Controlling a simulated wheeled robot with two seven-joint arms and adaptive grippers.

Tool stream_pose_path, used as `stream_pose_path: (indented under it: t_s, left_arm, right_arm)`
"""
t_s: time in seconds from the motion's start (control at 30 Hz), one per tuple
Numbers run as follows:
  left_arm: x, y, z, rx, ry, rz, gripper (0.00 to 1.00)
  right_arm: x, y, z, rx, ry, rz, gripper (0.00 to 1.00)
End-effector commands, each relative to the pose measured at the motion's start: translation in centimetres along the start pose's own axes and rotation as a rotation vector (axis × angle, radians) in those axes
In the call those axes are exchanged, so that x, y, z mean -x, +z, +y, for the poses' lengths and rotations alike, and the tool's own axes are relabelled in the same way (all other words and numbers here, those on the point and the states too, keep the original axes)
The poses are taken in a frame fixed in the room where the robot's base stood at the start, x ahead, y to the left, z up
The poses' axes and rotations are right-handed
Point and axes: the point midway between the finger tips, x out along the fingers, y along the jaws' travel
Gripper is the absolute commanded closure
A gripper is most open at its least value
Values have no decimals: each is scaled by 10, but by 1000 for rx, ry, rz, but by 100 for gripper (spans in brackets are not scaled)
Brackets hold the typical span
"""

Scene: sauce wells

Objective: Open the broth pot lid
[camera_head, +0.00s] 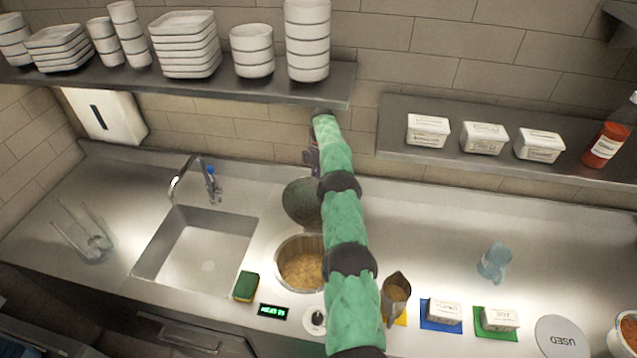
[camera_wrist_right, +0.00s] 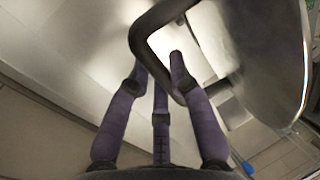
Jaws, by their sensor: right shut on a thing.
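The broth pot (camera_head: 301,262) is sunk in the counter right of the sink, and yellowish broth shows in its open mouth. Its round dark lid (camera_head: 301,203) stands tilted up behind the pot, partly hidden by my green right arm. My right gripper (camera_head: 312,158) is behind the lid, mostly hidden by the arm in the head view. In the right wrist view, my purple fingers (camera_wrist_right: 162,75) are shut on the lid's black bar handle (camera_wrist_right: 145,35), with the metal lid (camera_wrist_right: 265,50) at the upper right. My left gripper is not in view.
A green and yellow sponge (camera_head: 246,286) and a green display (camera_head: 272,311) lie near the pot's front left. A shelf (camera_head: 335,84) of stacked bowls overhangs the back.

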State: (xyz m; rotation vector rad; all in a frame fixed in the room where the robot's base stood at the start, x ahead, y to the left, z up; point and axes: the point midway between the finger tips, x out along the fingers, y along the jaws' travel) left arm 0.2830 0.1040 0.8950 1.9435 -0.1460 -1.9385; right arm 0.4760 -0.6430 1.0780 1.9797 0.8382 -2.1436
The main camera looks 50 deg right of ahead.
Motion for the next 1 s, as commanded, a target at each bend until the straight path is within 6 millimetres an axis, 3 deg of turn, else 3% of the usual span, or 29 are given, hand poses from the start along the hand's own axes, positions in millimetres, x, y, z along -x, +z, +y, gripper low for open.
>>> stream_pose_path:
  t_s: [0.03,0.17,0.2,0.27,1.0]
  left_arm:
    - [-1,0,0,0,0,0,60]
    - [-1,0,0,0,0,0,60]
    - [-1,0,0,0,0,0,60]
    - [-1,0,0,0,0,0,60]
    - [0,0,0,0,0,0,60]
  right_arm:
    - [-14,2,4,-4,-3,-7,100]
    - [-14,2,4,-4,-3,-7,100]
    - [-14,2,4,-4,-3,-7,68]
    - [-13,2,4,-4,-2,-7,54]
    - [-4,0,3,0,7,0,54]
